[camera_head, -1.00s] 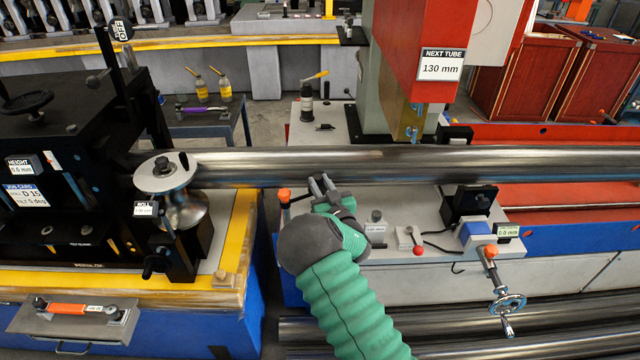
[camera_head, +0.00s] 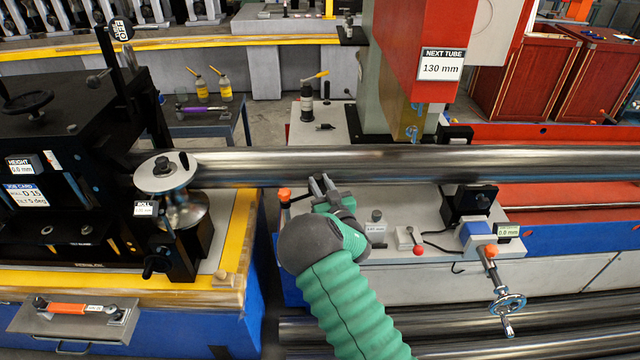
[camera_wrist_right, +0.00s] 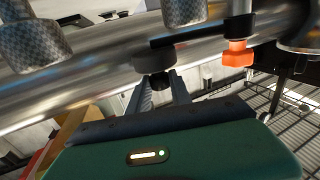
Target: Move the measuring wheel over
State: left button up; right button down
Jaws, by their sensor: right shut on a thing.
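My right gripper (camera_head: 322,186) is just below the long steel tube (camera_head: 400,165), left of the middle of the grey machine plate. In the right wrist view its fingers (camera_wrist_right: 158,92) are shut on a dark round knob (camera_wrist_right: 157,65) in front of the shiny tube (camera_wrist_right: 90,75). In the head view the knob is hidden by the gripper. I cannot tell for sure whether this knob belongs to the measuring wheel. My left gripper is not in view.
An orange-tipped post (camera_head: 284,195) stands close left of the gripper, and its tip shows in the wrist view (camera_wrist_right: 237,55). A roller (camera_head: 184,208) is further left.

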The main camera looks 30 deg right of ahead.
jog(key=shift+f, duration=0.1)
jog(key=c, duration=1.2)
grip_release()
jog(key=shift+w, duration=0.1)
jog(key=b+v, duration=0.1)
jog(key=v, duration=1.6)
jog(key=shift+w+d, duration=0.1)
